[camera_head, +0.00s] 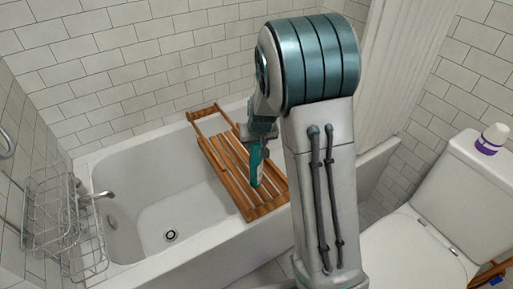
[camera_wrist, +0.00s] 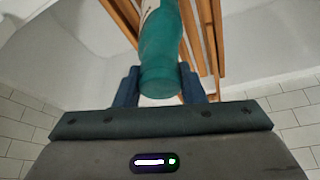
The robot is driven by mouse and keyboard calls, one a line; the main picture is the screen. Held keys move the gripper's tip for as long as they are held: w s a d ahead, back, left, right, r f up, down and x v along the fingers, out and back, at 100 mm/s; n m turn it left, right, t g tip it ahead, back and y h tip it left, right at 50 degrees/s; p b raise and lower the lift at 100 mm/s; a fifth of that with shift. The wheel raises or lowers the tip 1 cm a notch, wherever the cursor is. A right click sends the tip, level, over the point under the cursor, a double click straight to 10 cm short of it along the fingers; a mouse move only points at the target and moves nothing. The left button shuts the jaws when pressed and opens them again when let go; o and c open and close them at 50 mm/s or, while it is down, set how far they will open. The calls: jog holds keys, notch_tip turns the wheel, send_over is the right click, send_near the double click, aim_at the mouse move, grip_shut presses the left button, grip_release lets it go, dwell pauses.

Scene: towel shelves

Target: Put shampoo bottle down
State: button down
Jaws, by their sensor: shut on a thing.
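The shampoo bottle (camera_head: 255,166) is teal and slim, and roughly upright in the head view. My gripper (camera_head: 257,140) is shut on it near its upper end. In the wrist view, the bottle (camera_wrist: 160,50) sits between the two dark fingers, with one end towards the palm. The wooden bath rack (camera_head: 273,206), made of slats, lies across the tub below and around the bottle. Its slats (camera_wrist: 203,40) also show beside the bottle in the wrist view. I cannot tell whether the bottle's base touches the slats.
The white bathtub (camera_head: 135,262) has a faucet (camera_head: 97,195) and a wire basket (camera_head: 50,215) at its left end. A toilet (camera_head: 430,225) stands at the right, with a white and purple container (camera_head: 491,139) on its tank. Bare slats show on the rack around the bottle.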

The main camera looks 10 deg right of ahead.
jog(key=shift+f, duration=1.05)
jog(key=shift+f+b, duration=0.25)
jog(key=shift+b, duration=0.1)
jog(key=c, duration=0.9)
grip_release()
jog(key=shift+r, duration=0.15)
